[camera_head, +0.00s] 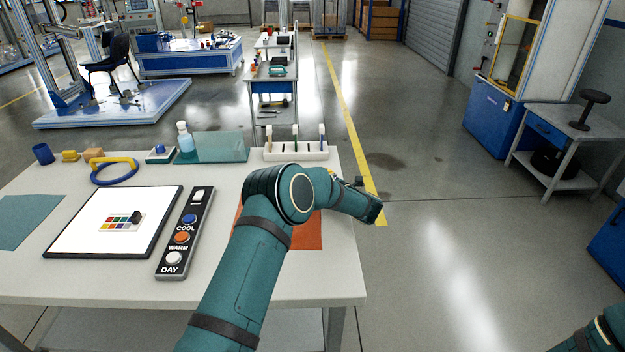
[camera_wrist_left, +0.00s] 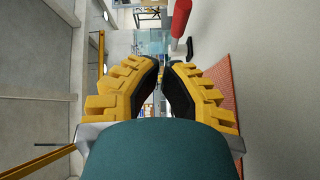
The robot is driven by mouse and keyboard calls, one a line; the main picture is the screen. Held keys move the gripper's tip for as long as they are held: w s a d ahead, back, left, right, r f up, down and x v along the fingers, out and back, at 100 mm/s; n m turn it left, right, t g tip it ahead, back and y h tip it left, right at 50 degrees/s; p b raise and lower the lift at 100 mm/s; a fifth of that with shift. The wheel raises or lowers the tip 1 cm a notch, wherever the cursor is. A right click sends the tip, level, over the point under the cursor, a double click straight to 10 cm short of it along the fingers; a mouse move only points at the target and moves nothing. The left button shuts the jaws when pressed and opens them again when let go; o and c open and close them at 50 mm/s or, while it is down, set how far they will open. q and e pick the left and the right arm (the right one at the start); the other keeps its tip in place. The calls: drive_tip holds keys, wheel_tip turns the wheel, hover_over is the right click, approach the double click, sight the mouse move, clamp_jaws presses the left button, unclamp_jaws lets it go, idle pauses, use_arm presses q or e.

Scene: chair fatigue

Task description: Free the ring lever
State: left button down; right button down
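I cannot tell for sure which thing is the ring lever. A yellow and blue ring (camera_head: 115,178) lies on the far left part of the white table (camera_head: 60,285), with nothing visibly gripping it. My left arm reaches over the table, and its gripper (camera_head: 372,208) hangs past the table's right edge, far from the ring. In the left wrist view my left gripper (camera_wrist_left: 164,66) has a narrow gap between its yellow-backed fingers and holds nothing. My right gripper is out of view; only part of my right arm shows at the bottom right.
The table holds a framed white panel (camera_head: 80,220), a button box (camera_head: 186,235), a bottle (camera_head: 185,140), a white rack (camera_head: 280,152) and an orange mat (camera_head: 308,235) partly under my arm. A black chair (camera_head: 112,60) stands on a blue rig behind. Floor right of the table is clear.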

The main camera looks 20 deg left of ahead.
use_arm(q)
drive_tip(key=d, duration=0.2)
drive_tip(key=w+d, duration=0.1)
drive_tip(key=d, duration=0.2)
drive_tip(key=w+d, duration=0.1)
drive_tip(key=d, duration=0.2)
drive_tip(key=shift+w+p, duration=0.25)
drive_tip(key=shift+p, duration=0.05)
drive_tip(key=shift+d, duration=0.1)
